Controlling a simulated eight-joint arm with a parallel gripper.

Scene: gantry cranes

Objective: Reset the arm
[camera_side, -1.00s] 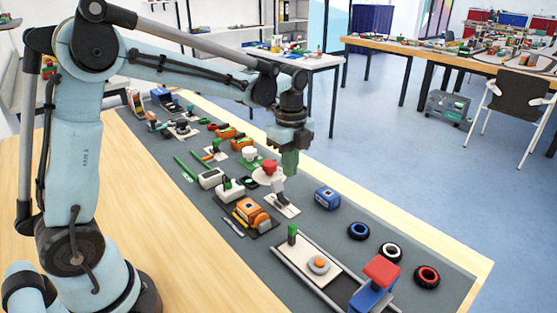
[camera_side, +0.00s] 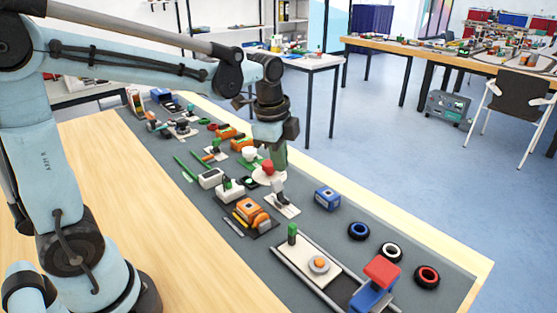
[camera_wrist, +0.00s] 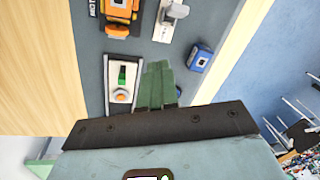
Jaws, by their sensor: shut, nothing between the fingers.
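My gripper (camera_side: 279,162) hangs from my arm with its green fingers pointing down, above the grey mat near a white lever stand and a red-topped white piece (camera_side: 268,172). In the side view it overlaps that piece's upper edge, and I cannot tell how much height is between them. In the wrist view the green fingers (camera_wrist: 158,68) lie together, shut and empty, over bare mat between a white plate with a green block and an orange knob (camera_wrist: 122,96) and a blue box (camera_wrist: 199,58). Nothing hangs from the fingers.
The mat (camera_side: 330,232) carries many small models. An orange machine (camera_side: 251,213), the blue box (camera_side: 327,198), several wheels (camera_side: 392,253) and a red-topped blue block (camera_side: 377,284) stand nearby. The wooden table front (camera_side: 165,215) is clear. Other tables stand behind.

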